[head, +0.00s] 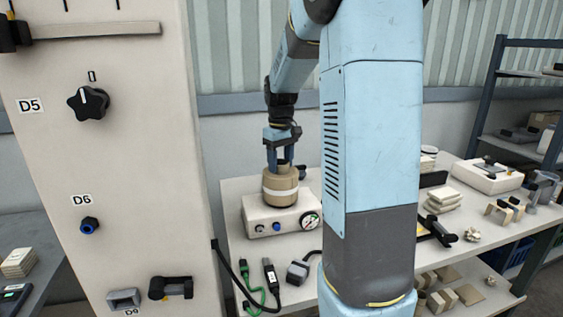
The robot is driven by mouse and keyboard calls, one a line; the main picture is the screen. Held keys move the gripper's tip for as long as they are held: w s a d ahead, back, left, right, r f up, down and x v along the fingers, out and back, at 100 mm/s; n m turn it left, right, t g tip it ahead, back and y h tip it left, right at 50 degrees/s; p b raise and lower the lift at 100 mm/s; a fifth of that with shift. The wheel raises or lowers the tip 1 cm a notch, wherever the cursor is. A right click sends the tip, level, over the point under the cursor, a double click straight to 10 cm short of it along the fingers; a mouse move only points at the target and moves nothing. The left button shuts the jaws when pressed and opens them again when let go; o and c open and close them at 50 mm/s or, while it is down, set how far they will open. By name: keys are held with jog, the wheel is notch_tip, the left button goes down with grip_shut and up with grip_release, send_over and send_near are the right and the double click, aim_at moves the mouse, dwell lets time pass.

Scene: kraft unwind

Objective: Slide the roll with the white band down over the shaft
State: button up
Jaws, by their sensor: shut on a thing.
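My gripper (280,166) points straight down and is shut on the top of the roll. No shaft shows in this view; whether it is inside or behind the roll, I cannot tell. Whether the roll's underside touches the box is also unclear.
A cream panel (125,190) with knobs and a handle stands close on the left. Cables and plugs (268,272) lie at the table's front. My arm column hides the middle of the table. Small parts and a white device (487,175) sit to the right.

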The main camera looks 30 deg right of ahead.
jog(key=shift+f, duration=0.2)
jog(key=o, duration=1.1)
notch_tip(320, 180, up, 14)
jog(key=shift+f, duration=0.1)
jog(key=s+a+f+t, duration=0.2)
jog(key=s+a, duration=0.2)
jog(key=s, duration=0.4)
jog(key=s+a+f+m+t, duration=0.1)
jog(key=s+a, duration=0.3)
jog(key=s, duration=0.5)
jog(key=s+a+f+m+t, duration=0.1)
jog(key=s+a, duration=0.3)
jog(key=s, duration=0.4)
jog(key=shift+s+a+f+t, duration=0.15)
jog(key=shift+a+f+t, duration=0.05)
jog(key=shift+f+t, duration=0.2)
jog(key=shift+s+a+f+t, duration=0.15)
jog(key=shift+a+f+t, duration=0.05)
jog(key=shift+f+t, duration=0.2)
